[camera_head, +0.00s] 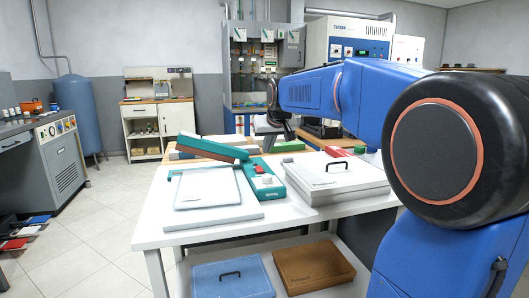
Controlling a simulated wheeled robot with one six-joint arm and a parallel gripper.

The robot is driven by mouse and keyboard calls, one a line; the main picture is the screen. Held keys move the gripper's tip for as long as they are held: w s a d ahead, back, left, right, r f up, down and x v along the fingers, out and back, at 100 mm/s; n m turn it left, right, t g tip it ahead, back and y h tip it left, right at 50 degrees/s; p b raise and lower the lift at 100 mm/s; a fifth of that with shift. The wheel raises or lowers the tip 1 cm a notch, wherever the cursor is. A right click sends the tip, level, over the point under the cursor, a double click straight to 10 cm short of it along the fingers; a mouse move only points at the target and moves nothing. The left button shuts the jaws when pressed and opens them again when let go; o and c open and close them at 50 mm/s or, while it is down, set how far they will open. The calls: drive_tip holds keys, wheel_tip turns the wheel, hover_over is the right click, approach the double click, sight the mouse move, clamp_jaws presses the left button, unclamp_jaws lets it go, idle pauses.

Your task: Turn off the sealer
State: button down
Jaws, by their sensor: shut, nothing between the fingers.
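The sealer (272,190) is a teal device on the white table, with a long teal and red-brown arm (212,147) raised at a slant over its back. A whitish knob or switch and a small red part show on its top; its setting is too small to read. A pale flat tray or board (208,188) lies to its left. My blue arm reaches in from the right, and my dark gripper (288,136) hangs above and behind the sealer, apart from it. The gripper is shut and empty; its fingertips are small and hard to make out.
A white case (335,180) with a black handle stands right of the sealer on the white table (150,228). A blue case (233,278) and a brown case (312,266) lie on the lower shelf. More tables and cabinets stand behind.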

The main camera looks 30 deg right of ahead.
drive_tip(key=shift+s+a+r, duration=0.15)
drive_tip(key=shift+s+r, duration=0.35)
drive_tip(key=shift+s, duration=0.25)
drive_tip(key=s+a+f+g, duration=0.1)
drive_tip(key=s+a+f, duration=0.3)
drive_tip(key=s+f, duration=0.3)
drive_tip(key=s+a+f+n+g+y, duration=0.1)
drive_tip(key=s+a+f, duration=0.3)
drive_tip(key=s, duration=1.4)
drive_tip(key=s+a+f+n+g, duration=0.1)
drive_tip(key=s+a+f, duration=0.3)
drive_tip(key=s+f, duration=0.8)
drive_tip(key=shift+s+a+f+y, duration=0.2)
drive_tip(key=shift+s+a+y, duration=0.1)
drive_tip(key=shift+s+a, duration=0.15)
